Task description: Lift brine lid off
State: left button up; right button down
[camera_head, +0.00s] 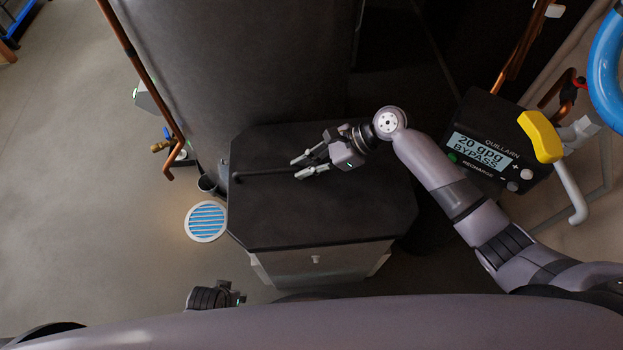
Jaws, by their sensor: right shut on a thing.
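The brine lid (330,215) is a black panel with cut corners. It lies on top of the grey brine tank (325,264) in the middle of the view. A thin dark bar (262,174) runs across the lid near its left side. My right gripper (302,166) reaches in from the right and is shut on this bar of the lid, its two light fingertips either side of it. My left gripper (238,297) shows only in part at the bottom, left of the tank; its fingers cannot be made out.
A large dark cylinder (250,60) stands behind the lid. A softener controller reading "20 gpg BYPASS" (495,145) with a yellow handle (540,136) is at the right. Copper pipe (150,80) runs at the left. A round blue-slatted grille (206,221) lies left of the tank. The left floor is mostly clear.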

jog(key=shift+r, duration=0.35)
pick_arm(q)
jog(key=shift+s+a+f+p, duration=0.15)
jog(key=shift+s+f+p, duration=0.35)
jog(key=shift+s+f, duration=0.8)
pick_arm(e)
jog(key=shift+r, duration=0.15)
pick_arm(q)
jog(key=shift+f, duration=0.25)
pick_arm(e)
jog(key=shift+r, duration=0.1)
pick_arm(q)
jog(key=shift+s+a+f+g, duration=0.1)
jog(key=shift+s+f+g, duration=0.2)
jog(key=shift+s+f, duration=0.45)
jog(key=shift+r, duration=0.2)
pick_arm(e)
jog(key=shift+r, duration=0.1)
pick_arm(q)
jog(key=shift+s+p, duration=0.15)
jog(key=shift+p, duration=0.15)
